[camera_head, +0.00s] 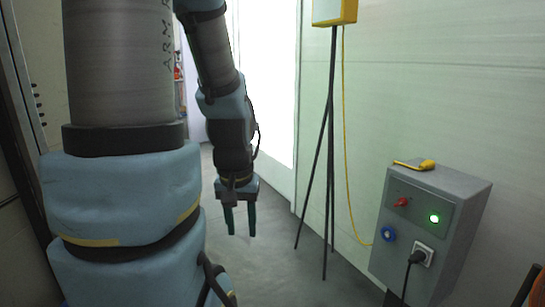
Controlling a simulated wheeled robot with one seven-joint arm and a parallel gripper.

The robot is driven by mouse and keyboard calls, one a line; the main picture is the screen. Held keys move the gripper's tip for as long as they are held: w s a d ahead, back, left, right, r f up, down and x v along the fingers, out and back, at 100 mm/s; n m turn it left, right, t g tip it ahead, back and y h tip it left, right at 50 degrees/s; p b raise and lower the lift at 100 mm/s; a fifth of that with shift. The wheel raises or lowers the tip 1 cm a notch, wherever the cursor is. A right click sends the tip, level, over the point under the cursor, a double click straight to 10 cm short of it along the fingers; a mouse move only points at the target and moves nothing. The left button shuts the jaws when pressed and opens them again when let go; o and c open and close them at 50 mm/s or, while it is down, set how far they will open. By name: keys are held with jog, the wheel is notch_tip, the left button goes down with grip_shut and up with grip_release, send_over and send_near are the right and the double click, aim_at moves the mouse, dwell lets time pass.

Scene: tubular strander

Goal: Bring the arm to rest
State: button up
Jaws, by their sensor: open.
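My arm fills the left half of the head view, its thick links close to the camera. Its far end hangs down near the middle. My gripper (240,221) points down at the floor with its two dark green fingers apart and nothing between them. It hangs clear of the grey box on the right.
A grey control box (453,233) stands at the right with a lit green light, a red switch (401,202) and a plugged-in black cable. A yellow tool (427,164) lies on top. A black tripod (331,150) holds a yellow box (334,11). Grey floor (282,270) between is clear.

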notch_tip(320, 180, up, 20)
jog(key=p, duration=1.7)
jog(key=shift+f, duration=0.1)
dwell(0.4)
